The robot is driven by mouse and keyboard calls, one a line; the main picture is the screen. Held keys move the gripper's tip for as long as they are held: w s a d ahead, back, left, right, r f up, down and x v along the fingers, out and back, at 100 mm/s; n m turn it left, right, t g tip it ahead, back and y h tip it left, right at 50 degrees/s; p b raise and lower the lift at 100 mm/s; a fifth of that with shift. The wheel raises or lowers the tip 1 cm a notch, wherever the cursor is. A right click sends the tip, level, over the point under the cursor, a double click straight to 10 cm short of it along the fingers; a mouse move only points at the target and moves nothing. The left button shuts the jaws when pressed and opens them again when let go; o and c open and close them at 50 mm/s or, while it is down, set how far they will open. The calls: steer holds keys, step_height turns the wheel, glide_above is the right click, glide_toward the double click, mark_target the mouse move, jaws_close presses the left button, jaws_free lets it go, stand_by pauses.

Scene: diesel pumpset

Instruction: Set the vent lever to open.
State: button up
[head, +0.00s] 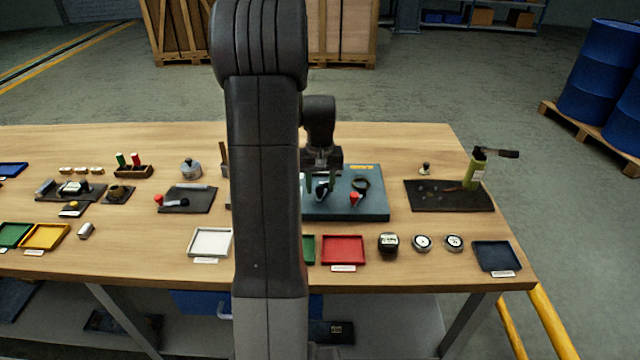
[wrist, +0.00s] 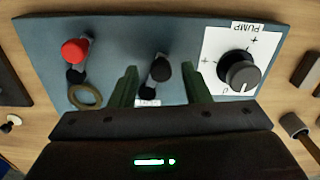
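A blue-grey panel (head: 379,205) stands on the bench, and its face fills much of the wrist view (wrist: 120,35). On it, a short lever with a black knob (wrist: 161,71) lies between my fingers in the wrist view. My gripper (wrist: 160,84) is open, with one green finger on each side of the black knob and visible gaps. In the head view my gripper (head: 321,186) is over the panel, partly behind my arm.
A red-knobbed lever (wrist: 75,51) and a brass-coloured ring (wrist: 85,96) are left of my fingers in the wrist view. A round knob (wrist: 238,70) on a white plate marked PUMP is at right.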

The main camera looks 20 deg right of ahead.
mark_target(320, 189)
step_height(320, 189, up, 14)
stand_by(0.6)
steer(key=shift+f, duration=0.15)
step_height(320, 189, down, 14)
steer(key=shift+r, duration=0.1)
steer(key=shift+a, duration=0.1)
stand_by(0.4)
